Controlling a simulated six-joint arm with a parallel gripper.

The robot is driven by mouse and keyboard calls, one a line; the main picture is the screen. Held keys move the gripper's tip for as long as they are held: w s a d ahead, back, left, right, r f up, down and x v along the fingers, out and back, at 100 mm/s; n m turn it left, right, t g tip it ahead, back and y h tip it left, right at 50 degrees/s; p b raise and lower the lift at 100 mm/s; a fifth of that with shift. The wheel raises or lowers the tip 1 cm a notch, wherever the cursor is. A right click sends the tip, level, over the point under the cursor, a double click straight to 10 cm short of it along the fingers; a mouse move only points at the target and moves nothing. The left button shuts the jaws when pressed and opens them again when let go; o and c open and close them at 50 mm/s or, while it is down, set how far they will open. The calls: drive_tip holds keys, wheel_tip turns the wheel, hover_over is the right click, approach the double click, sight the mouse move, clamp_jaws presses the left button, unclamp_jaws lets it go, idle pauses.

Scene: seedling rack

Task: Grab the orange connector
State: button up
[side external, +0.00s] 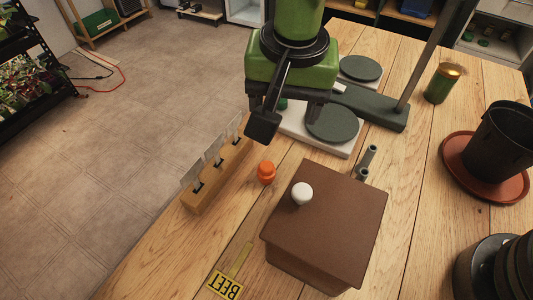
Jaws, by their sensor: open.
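The orange connector (266,172) stands on the wooden table, between the wooden holder and the brown box. It looks small and short, with a narrower top. My gripper (272,122) is green and black and hangs above the table, up and behind the connector in the picture. It is open and empty, apart from the connector. One dark finger shows clearly; the other is largely hidden.
A brown box with a white knob (325,225) stands close right of the connector. A wooden holder with clear plates (212,185) is at left. Grey round plates on a white base (332,122) lie behind. A yellow BEET label (226,285) lies in front.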

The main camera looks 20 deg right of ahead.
hover_over(266, 167)
drive_tip(key=s, duration=0.1)
drive_tip(key=shift+h, duration=0.4)
drive_tip(key=f, duration=0.5)
drive_tip(key=shift+a, duration=0.2)
drive_tip(key=f, duration=0.6)
drive_tip(key=w+f, duration=0.1)
drive_tip(key=f, duration=0.3)
drive_tip(key=shift+w+d, duration=0.1)
drive_tip(key=shift+d, duration=0.2)
drive_tip(key=c, duration=1)
